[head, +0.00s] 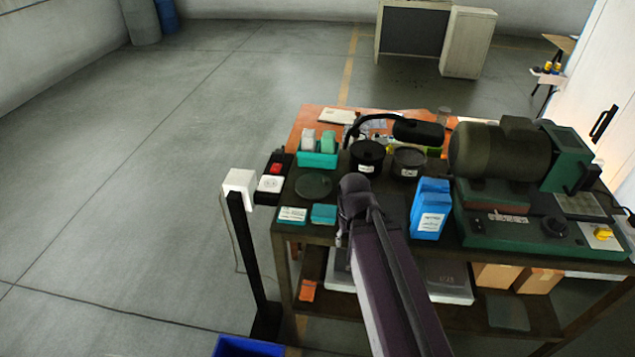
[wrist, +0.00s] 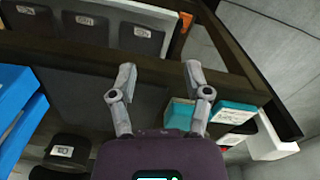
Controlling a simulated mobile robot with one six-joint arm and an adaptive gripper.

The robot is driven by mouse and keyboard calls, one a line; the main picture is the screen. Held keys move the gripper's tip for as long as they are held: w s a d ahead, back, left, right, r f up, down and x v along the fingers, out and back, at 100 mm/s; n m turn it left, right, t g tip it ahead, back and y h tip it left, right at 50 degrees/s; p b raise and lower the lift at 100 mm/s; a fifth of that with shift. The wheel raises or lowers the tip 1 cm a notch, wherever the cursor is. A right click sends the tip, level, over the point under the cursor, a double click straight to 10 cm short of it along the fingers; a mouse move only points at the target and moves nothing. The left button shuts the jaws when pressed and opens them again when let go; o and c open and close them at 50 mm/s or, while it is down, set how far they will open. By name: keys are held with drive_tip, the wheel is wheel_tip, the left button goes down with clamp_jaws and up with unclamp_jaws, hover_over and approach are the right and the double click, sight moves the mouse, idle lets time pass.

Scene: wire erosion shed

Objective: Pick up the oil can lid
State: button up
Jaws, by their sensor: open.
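No part is clearly marked as the oil can lid. A flat dark round disc (head: 313,185) that may be a lid lies on the bench (head: 335,235) at the left. A black round can (head: 367,157) with a white label and a grey round can (head: 408,162) stand behind my arm; which one is the oil can I cannot tell. A black labelled can (wrist: 75,145) shows at the lower left in the wrist view. My gripper (wrist: 160,72) is open and empty, its fingers spread above the bench's front edge.
Blue boxes (head: 430,208) and a green machine (head: 520,165) stand to the right. Teal boxes (head: 323,214) lie at the front left, and a teal tray (head: 318,159) stands behind the disc. A black lamp (head: 418,132) overhangs the cans. The lower shelf holds boxes.

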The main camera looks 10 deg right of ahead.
drive_tip(key=shift+a, duration=0.3)
wheel_tip(320, 180, up, 10)
drive_tip(key=n+p, duration=0.1)
drive_tip(key=p, duration=0.9)
hover_over(326, 180)
drive_tip(key=shift+s, duration=0.15)
drive_tip(key=shift+f, duration=0.15)
wheel_tip(326, 180, down, 8)
drive_tip(key=b, duration=0.8)
drive_tip(key=shift+f+b, duration=0.2)
drive_tip(key=shift+b, duration=0.15)
drive_tip(key=shift+f+b, duration=2.6)
